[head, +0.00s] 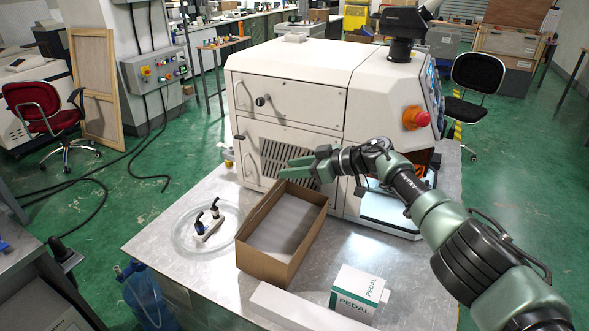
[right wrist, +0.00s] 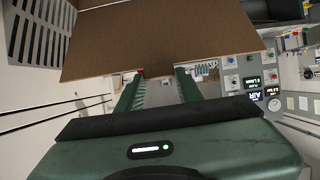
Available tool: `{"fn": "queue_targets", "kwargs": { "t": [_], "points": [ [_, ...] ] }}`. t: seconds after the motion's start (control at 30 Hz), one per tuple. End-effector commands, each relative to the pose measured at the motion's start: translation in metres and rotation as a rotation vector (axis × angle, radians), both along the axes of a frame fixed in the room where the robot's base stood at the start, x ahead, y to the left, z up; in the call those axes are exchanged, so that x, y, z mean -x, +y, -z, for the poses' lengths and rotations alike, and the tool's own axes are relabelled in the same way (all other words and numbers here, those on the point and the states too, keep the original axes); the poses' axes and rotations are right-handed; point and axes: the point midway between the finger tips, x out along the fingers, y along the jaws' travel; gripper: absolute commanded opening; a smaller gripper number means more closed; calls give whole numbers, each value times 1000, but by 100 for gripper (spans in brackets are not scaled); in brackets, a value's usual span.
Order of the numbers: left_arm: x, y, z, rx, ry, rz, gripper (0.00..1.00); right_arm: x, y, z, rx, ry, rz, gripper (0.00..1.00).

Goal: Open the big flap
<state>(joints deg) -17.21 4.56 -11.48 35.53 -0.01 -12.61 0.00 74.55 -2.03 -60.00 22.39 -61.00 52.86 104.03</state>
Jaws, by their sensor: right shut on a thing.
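An open brown cardboard box (head: 262,262) stands on the metal table, with a pale flat surface inside it. My right gripper (head: 292,170) is over the box's far end, in front of the machine's vent. In the right wrist view a brown cardboard panel (right wrist: 165,40) spans the top, and the tips of my right gripper (right wrist: 160,78) meet its edge. The gripper is shut on the cardboard with its fingers some way apart; the exact contact is hard to see. No separate raised flap can be told apart in the head view. My left gripper is not in view.
The white machine (head: 290,75) stands right behind the box. A small white PEDAL box (head: 358,292) and a long white carton (head: 290,308) lie near the front.

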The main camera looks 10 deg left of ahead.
Motion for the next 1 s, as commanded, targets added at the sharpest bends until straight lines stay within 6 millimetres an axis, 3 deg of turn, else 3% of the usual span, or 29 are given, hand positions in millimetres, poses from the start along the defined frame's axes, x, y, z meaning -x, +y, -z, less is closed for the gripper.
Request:
{"fn": "queue_targets", "kwargs": {
  "t": [0.03,0.07,0.1,0.13,0.57,0.77,1.0],
  "points": [
    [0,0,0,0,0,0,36,-1,2,-5,-8,-5,0,0],
    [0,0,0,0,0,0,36,-1,2,-5,-8,-5,0,44],
    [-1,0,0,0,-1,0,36,-1,1,-5,-8,-5,-1,55],
    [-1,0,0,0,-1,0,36,-1,1,-5,-7,-3,0,58],
    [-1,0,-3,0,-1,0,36,0,-5,-4,-1,-2,1,58],
    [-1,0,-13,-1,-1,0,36,7,-23,-14,-1,-3,1,58],
    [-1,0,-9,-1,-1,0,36,16,-52,-24,-2,-4,1,58]
  ]
}}
